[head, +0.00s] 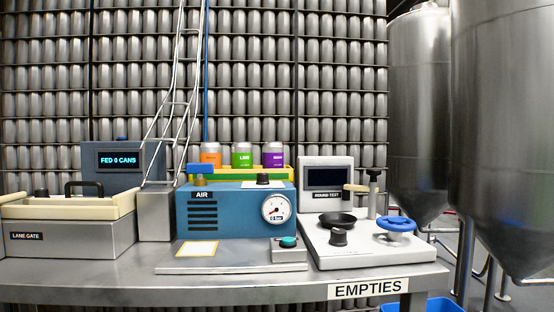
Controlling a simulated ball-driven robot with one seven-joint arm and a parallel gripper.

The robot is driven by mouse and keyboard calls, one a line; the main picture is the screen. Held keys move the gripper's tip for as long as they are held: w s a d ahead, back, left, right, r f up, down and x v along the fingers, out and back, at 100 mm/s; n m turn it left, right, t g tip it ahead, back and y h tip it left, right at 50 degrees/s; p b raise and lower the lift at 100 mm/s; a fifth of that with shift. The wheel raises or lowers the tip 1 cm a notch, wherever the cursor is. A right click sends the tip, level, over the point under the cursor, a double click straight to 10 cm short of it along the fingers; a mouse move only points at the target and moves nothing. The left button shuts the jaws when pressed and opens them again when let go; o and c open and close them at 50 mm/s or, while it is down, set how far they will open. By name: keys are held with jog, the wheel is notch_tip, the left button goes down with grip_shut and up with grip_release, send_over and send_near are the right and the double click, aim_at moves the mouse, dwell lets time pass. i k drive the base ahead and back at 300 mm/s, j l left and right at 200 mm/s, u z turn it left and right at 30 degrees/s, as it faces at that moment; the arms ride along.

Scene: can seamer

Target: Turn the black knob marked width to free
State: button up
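I cannot read the word width anywhere. A black knob (338,237) stands on the white base of the round test machine (332,262), in front of a black dish (337,219). Another small black knob (263,179) sits on top of the blue air unit (228,215), above its gauge. The pictures do not show which of them is marked width, and their pointer positions are too small to tell. My gripper is not in view.
A blue handwheel (396,224) stands right of the black knob, and a green button (288,241) is on a box to its left. Cans stand on a yellow rack (240,172). A lane gate box (70,238) is at left. The bench front (110,281) is clear.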

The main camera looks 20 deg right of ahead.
aim_at(43, 192)
jog(key=i+j+u, duration=0.15)
jog(key=j, duration=0.3)
jog(key=i+j+u, duration=0.2)
jog(key=j, duration=0.2)
jog(key=i+j+u, duration=0.15)
jog(key=i+j, duration=0.15)
jog(key=j, duration=0.1)
